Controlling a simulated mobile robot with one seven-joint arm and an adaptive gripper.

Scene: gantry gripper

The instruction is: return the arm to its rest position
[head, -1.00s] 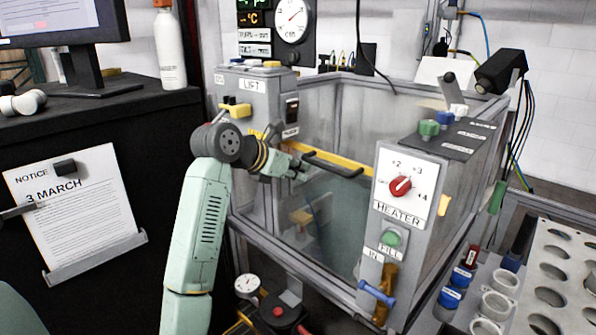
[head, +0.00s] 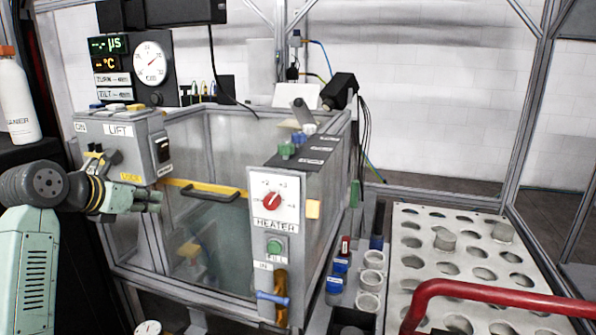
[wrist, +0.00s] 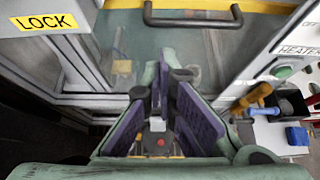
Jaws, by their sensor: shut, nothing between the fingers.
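My pale green arm (head: 27,265) stands at the left edge of the head view, bent at a dark round joint (head: 40,187). My gripper (head: 157,200) points right, in front of the tank's left front corner below the LIFT box (head: 120,133). In the wrist view my gripper (wrist: 163,75) shows purple-padded fingers brought together with nothing held. They appear in front of the tank's glass front (wrist: 185,45), below a dark handle (wrist: 192,20). I cannot tell whether the fingertips touch anything.
The HEATER panel (head: 275,203) stands right of the tank, with a blue-handled valve (head: 273,298) low on it. A perforated rack (head: 420,250) and a red bar (head: 490,290) are at right. A white bottle (head: 17,105) stands at left.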

